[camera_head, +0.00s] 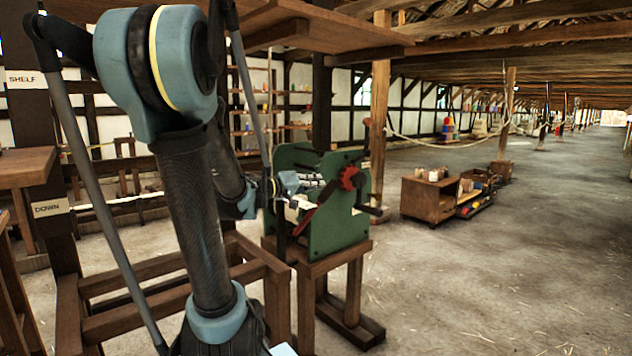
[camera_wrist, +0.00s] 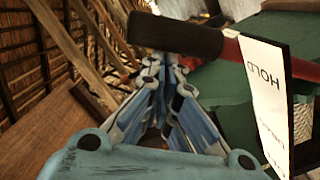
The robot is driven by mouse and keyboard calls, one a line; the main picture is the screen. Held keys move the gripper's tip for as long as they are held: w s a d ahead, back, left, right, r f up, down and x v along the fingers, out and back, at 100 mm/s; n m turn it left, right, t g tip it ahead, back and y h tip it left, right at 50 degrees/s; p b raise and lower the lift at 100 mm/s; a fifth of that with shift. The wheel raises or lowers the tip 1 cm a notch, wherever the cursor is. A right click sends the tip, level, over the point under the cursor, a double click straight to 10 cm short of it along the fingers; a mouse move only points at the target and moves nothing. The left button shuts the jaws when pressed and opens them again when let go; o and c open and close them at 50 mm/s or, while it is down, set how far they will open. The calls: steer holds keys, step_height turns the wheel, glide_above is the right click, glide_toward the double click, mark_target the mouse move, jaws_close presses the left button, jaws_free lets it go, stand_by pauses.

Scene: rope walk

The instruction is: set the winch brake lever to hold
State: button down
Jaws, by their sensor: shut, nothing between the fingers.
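The green winch (camera_head: 327,222) stands on a wooden stand in the middle of the head view. Its red brake lever (camera_head: 316,208) slants down-left from near a red toothed wheel. In the wrist view the lever's dark grip (camera_wrist: 176,36) crosses the top, and its red shaft runs right behind a white label plate (camera_wrist: 268,105). The plate reads HOLD at its upper end; the lower word is unclear. My gripper (camera_wrist: 166,65) is shut and empty, its tips just below the dark grip in the picture. I cannot tell whether they touch. In the head view my gripper (camera_head: 290,182) is beside the winch.
A wooden trestle (camera_head: 180,297) stands in front of the winch, left of its stand. A wooden cabinet (camera_head: 428,197) and a low cart (camera_head: 475,203) stand to the right. A post (camera_head: 380,110) rises behind the winch. The floor at front right is clear.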

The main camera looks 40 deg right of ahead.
steer(key=shift+s+f, duration=0.1)
steer(key=shift+s, duration=0.05)
steer(key=shift+w+r, duration=0.2)
steer(key=w+a+r, duration=0.2)
steer(key=w+a, duration=0.1)
steer(key=a, duration=0.7)
steer(key=shift+a+r, duration=0.4)
